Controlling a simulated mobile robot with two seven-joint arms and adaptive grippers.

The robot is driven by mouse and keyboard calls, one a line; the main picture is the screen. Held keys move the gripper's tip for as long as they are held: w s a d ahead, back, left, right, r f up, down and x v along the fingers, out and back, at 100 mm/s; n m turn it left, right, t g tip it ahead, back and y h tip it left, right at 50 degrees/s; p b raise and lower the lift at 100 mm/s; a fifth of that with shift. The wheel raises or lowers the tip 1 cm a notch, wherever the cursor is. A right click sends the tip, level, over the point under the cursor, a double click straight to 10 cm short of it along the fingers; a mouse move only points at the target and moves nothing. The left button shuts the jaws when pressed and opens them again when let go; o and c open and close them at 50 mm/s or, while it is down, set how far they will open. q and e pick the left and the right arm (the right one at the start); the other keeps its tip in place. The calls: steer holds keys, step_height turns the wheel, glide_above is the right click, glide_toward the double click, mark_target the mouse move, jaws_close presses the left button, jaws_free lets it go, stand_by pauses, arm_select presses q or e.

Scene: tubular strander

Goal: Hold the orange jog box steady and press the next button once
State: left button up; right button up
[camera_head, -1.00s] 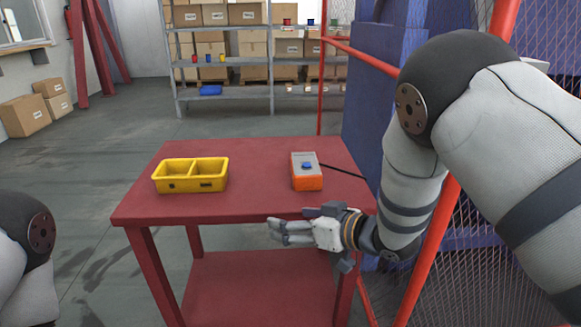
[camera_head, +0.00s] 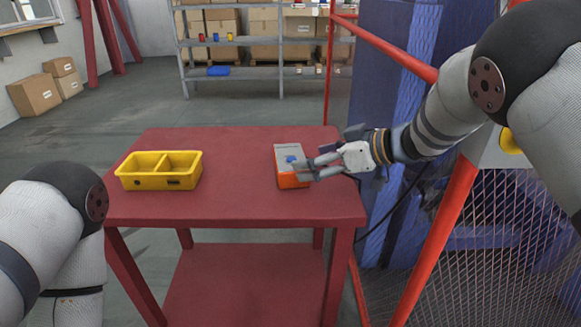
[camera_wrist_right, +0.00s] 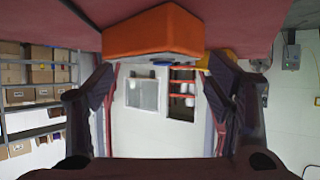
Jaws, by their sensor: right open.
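The orange jog box (camera_head: 288,181) has a grey top face and a blue button (camera_head: 291,160). It lies on the red table, right of centre. My right gripper (camera_head: 306,168) is at the box's right side in the head view, its fingers pointing left toward it. Its fingers are apart with nothing between them. In the right wrist view, the box (camera_wrist_right: 153,33) shows at the top, centred ahead of the spread fingers of the right gripper (camera_wrist_right: 158,88). Whether a finger touches the box I cannot tell. My left arm shows at the lower left, but its gripper is out of view.
A yellow two-compartment bin (camera_head: 158,183) stands on the left of the red table (camera_head: 230,208). The table between bin and box is clear. A red post (camera_head: 440,235) and mesh guard stand at the right. Shelves with cartons (camera_head: 260,55) are at the back.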

mark_target(290, 166)
steer(key=x, duration=0.2)
steer(key=f+b+x, duration=0.1)
steer(key=x, duration=0.1)
steer(key=b+x, duration=0.1)
steer(key=x, duration=0.2)
steer(key=shift+s+d+f, duration=0.15)
steer(key=shift+s+d, duration=0.1)
steer(key=shift+s, duration=0.1)
steer(key=shift+w+a, duration=0.3)
steer(key=shift+a, duration=0.1)
arm_select(q)
steer(key=shift+g, duration=0.8)
steer(key=s+f, duration=0.3)
steer(key=shift+s+f, duration=0.35)
arm_select(e)
jaws_close()
steer(key=c, duration=1.7)
jaws_free()
steer(key=o, duration=1.5)
